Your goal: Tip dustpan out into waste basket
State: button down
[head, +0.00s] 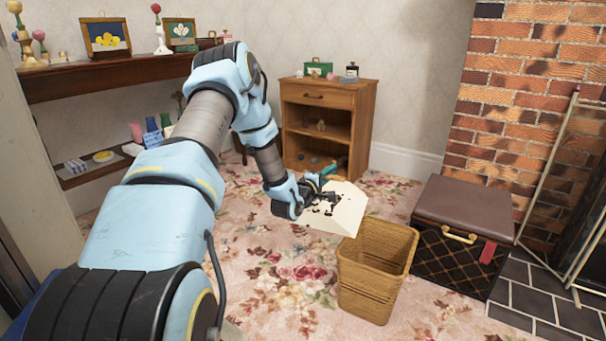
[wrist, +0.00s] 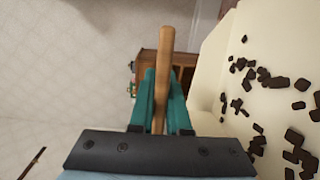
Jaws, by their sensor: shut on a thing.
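My gripper (head: 324,180) has teal fingers shut on the dustpan's wooden handle (wrist: 165,60), which also shows between the fingers in the wrist view (wrist: 161,100). The wicker waste basket (head: 372,283) stands upright on the floor; its bottom inside is hidden.
A brown-topped black case (head: 462,215) stands right of the basket, before the brick fireplace (head: 530,100). A wooden cabinet (head: 350,100) stands behind my gripper. Shelves with ornaments (head: 115,75) line the left wall. Floral carpet (head: 285,280) is clear left of the basket.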

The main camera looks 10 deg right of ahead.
jog(key=s+d+m, duration=0.3)
jog(key=d+m, duration=0.1)
jog(key=d, duration=0.2)
jog(key=s+d+m+g, duration=0.1)
jog(key=s+d+m, duration=0.3)
jog(key=d, duration=0.3)
jog(key=s+d+m+g+y, duration=0.1)
jog(key=s+d+m, duration=0.3)
jog(key=d, duration=0.3)
jog(key=shift+s+f+m, duration=0.25)
jog(key=shift+f+m, duration=0.05)
jog(key=shift+f, duration=0.15)
